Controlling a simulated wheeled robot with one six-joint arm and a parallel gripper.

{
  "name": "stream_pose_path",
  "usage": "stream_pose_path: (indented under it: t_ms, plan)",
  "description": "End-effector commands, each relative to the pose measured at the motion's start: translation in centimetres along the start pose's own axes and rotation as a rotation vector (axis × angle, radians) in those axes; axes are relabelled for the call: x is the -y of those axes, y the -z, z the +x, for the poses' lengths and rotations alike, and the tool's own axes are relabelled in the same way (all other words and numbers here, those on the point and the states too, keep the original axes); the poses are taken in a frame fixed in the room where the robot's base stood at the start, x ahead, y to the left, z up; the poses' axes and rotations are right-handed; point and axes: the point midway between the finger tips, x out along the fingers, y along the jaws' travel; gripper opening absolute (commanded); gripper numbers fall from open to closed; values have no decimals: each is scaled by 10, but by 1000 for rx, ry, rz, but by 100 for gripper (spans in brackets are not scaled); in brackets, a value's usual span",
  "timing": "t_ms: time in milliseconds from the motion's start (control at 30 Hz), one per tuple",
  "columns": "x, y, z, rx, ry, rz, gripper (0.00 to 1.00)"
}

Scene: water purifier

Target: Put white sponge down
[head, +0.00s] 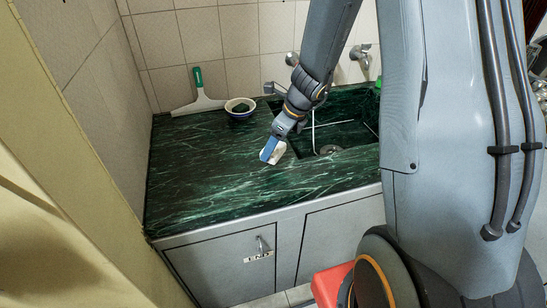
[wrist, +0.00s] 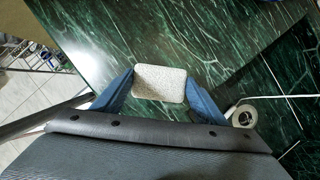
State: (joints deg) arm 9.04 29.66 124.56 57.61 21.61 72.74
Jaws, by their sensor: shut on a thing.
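The white sponge (wrist: 160,82) is a pale speckled block with rounded corners. In the wrist view it sits between the two blue fingers of my gripper (wrist: 160,88), which are shut on its sides. In the head view my gripper (head: 270,151) is over the green marble counter (head: 205,190), just left of the sink opening. The sponge (head: 280,153) is partly hidden behind a blue finger there. I cannot tell whether the sponge touches the counter.
A sink (head: 345,133) is set in the counter to the right of my gripper. A bowl (head: 240,107) and a white squeegee with a green handle (head: 199,98) are at the back. The counter's left and front parts are clear. A red object (head: 330,284) stands on the floor in front.

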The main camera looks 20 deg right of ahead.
Motion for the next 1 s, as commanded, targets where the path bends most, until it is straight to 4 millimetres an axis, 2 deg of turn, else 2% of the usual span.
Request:
stream_pose_path:
  t_ms: [400,800,833,933,1000]
  plan:
    - [0,17,42,0,-2,-2,41]
    - [0,18,46,1,-1,-4,41]
    - [0,18,46,1,-1,-4,67]
    - [0,18,45,1,-1,-4,84]
    - [0,18,45,1,-1,-4,84]
